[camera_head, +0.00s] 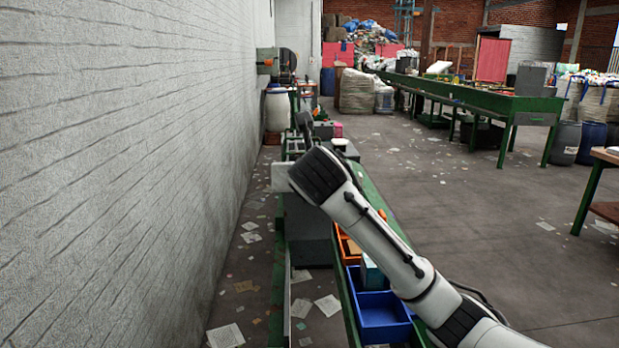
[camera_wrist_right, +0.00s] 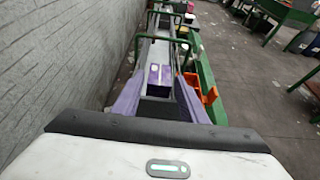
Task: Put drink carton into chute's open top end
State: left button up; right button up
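My right arm comes in from the right in the head view, and its hand (camera_head: 290,178) is above the left side of the belt line. Its fingers cannot be made out there. My left gripper is not in view.
A white brick wall (camera_head: 130,150) is close on the left. Papers litter the floor. Open floor lies to the right.

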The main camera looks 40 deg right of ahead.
jog(key=v, duration=0.7)
jog(key=shift+s+a, duration=0.2)
jog(key=shift+s, duration=0.05)
jog(key=shift+r, duration=0.1)
jog(key=shift+c, duration=0.5)
